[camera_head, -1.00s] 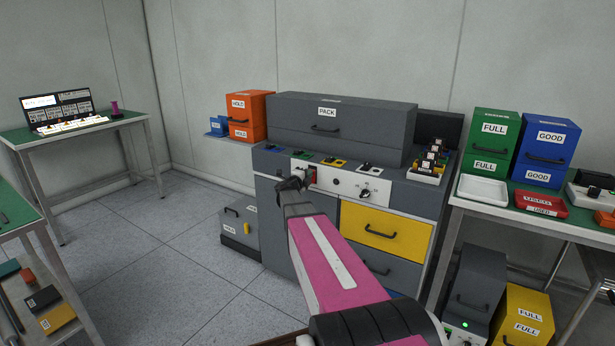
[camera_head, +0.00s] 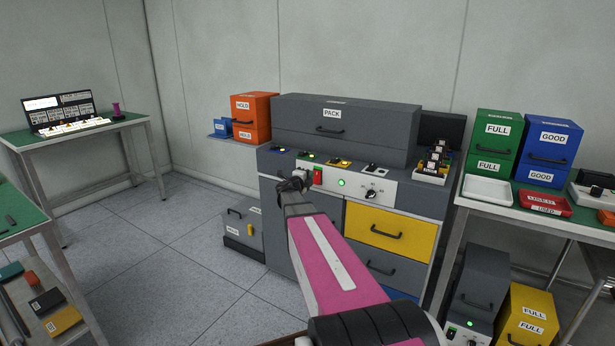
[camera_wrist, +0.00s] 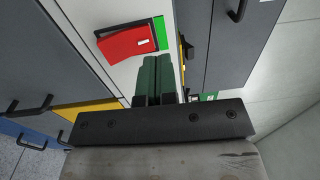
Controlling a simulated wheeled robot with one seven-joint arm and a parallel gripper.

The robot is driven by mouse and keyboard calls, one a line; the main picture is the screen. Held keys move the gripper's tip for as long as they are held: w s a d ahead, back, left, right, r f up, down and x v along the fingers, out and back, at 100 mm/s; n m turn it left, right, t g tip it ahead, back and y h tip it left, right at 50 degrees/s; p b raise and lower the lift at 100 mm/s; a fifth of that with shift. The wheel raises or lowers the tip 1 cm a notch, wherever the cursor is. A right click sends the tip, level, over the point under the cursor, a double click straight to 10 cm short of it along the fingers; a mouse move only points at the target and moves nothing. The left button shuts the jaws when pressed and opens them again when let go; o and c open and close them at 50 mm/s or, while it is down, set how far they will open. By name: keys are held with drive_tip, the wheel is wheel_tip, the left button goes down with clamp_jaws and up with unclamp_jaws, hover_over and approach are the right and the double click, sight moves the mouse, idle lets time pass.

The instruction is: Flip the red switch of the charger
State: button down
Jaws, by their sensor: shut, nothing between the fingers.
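The red switch (camera_head: 318,176) sits on the white front panel (camera_head: 354,190) of the grey charger cabinet. In the wrist view the red switch (camera_wrist: 127,42) shows large, a tilted rocker in a dark frame. My gripper (camera_head: 297,181) is just left of the switch in the head view, close to the panel. In the wrist view my gripper's dark green fingers (camera_wrist: 157,62) are together and empty, beside the switch with a small gap in the picture. A round lamp (camera_head: 341,182) right of the switch glows green.
A black rotary knob (camera_head: 371,194) is right of the lamp. Charging bays (camera_head: 338,162) line the top edge, below the grey PACK drawer (camera_head: 343,120). A yellow drawer (camera_head: 388,232) is below. Tables stand on both sides, with open floor at left.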

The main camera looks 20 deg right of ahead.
drive_tip(key=s+a+r, duration=0.2)
drive_tip(key=s+a, duration=0.4)
drive_tip(key=a, duration=0.1)
drive_tip(key=shift+a+r, duration=0.2)
drive_tip(key=shift+r, duration=0.1)
drive_tip(key=shift+w+a, duration=0.1)
drive_tip(key=s+a+f+n+t+y, duration=0.1)
drive_tip(key=s+a+f+n+y, duration=0.1)
drive_tip(key=a+f+n+y, duration=0.55)
drive_tip(key=s+a+f+n+y, duration=0.2)
drive_tip(key=a+f+n+y, duration=0.2)
drive_tip(key=a+n+y, duration=0.75)
drive_tip(key=s+d+f+n+g+h, duration=0.1)
drive_tip(key=s+f+n+g, duration=0.3)
drive_tip(key=s, duration=0.7)
drive_tip(key=s+d+f+n+g+h, duration=0.1)
drive_tip(key=s+f+n+g+h, duration=0.2)
drive_tip(key=s+f+n+g, duration=0.2)
drive_tip(key=s+f+g, duration=0.3)
drive_tip(key=s, duration=0.3)
drive_tip(key=shift+d+h, duration=0.3)
drive_tip(key=shift+d, duration=0.1)
drive_tip(key=shift+f, duration=0.1)
